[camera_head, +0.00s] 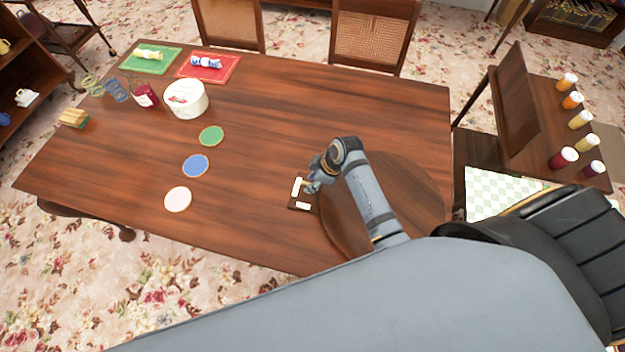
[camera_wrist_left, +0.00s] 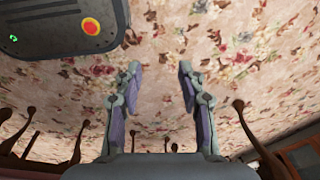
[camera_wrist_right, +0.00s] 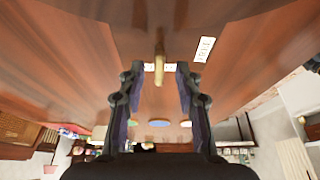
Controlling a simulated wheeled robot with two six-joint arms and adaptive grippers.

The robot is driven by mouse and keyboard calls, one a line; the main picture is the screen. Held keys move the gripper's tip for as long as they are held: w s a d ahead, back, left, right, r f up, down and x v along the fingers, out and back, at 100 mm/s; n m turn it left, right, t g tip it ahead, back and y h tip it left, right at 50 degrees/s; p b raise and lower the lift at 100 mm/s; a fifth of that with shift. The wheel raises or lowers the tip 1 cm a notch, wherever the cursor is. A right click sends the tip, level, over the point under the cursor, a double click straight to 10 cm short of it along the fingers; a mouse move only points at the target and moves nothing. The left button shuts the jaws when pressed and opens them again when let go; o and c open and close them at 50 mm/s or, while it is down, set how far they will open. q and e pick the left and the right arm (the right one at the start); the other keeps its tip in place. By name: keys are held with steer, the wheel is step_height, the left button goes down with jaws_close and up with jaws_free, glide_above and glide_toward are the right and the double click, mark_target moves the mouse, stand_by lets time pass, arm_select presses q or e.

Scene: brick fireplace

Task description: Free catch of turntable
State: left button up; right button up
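The turntable is a round dark wooden disc (camera_head: 418,192) set on the right part of the table. A small dark catch plate with white labels (camera_head: 302,205) lies at its left edge. A slim brass lever (camera_wrist_right: 159,52) stands up at the plate in the right wrist view, beside a white label (camera_wrist_right: 204,48). My right gripper (camera_head: 311,186) is over the plate and hides part of it. In the right wrist view its fingers (camera_wrist_right: 158,75) are open, with the lever between or just beyond the tips; contact is not visible. My left gripper (camera_wrist_left: 160,68) is open and empty above the carpet.
A white tub (camera_head: 186,99) and red jar (camera_head: 144,94) stand farther left. A shelf with several jars (camera_head: 570,157) is at right. The table between is clear.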

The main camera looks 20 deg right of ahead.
steer(key=shift+w, duration=0.1)
steer(key=shift+c, duration=0.7)
jaws_close()
arm_select(q)
steer(key=shift+s+f, duration=0.1)
steer(key=shift+s, duration=0.65)
